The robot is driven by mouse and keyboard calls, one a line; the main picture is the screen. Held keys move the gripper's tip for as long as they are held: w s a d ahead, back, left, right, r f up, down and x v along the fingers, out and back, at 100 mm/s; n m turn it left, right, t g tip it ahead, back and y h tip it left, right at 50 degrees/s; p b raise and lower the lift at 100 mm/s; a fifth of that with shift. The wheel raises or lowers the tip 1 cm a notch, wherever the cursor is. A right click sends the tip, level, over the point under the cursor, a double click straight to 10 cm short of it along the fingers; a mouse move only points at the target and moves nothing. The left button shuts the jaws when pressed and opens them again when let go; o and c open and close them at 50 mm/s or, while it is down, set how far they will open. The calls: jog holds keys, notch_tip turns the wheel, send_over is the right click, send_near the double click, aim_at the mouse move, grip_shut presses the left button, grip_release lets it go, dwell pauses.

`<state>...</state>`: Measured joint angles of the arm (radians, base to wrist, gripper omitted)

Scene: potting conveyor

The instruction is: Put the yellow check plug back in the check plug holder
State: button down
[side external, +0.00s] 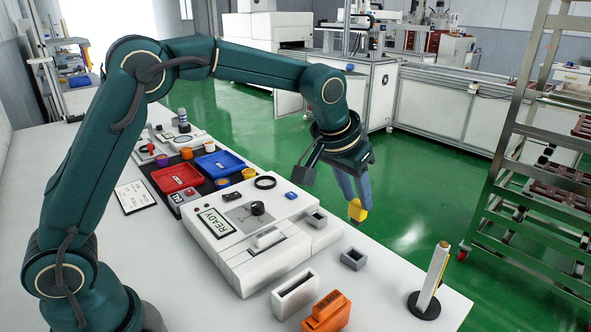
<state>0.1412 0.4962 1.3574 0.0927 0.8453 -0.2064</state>
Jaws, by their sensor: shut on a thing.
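The yellow check plug (357,210) is a small yellow block with a darker lower part. My gripper (355,200) points down and is shut on it, holding it in the air near the right edge of the white table. A small grey open-topped box (354,259) stands on the table below the plug, apart from it. Another small grey open socket (317,219) sits on the right side of the white machine. I cannot tell which of these is the check plug holder. Both appear empty.
The white machine (262,238) has a display reading READY. A white slotted box (294,292) and an orange block (326,311) stand at the front. Red (177,177) and blue (218,165) trays lie behind.

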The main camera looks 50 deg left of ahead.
jog(key=shift+s+d+f, duration=0.1)
jog(key=shift+d+f, duration=0.1)
jog(key=shift+f, duration=1.25)
jog(key=shift+d+f, duration=0.15)
jog(key=shift+f, duration=1.3)
jog(key=shift+f, duration=1.4)
jog(key=shift+c, duration=2.3)
grip_release()
jog(key=shift+r, duration=0.1)
jog(key=v, duration=0.5)
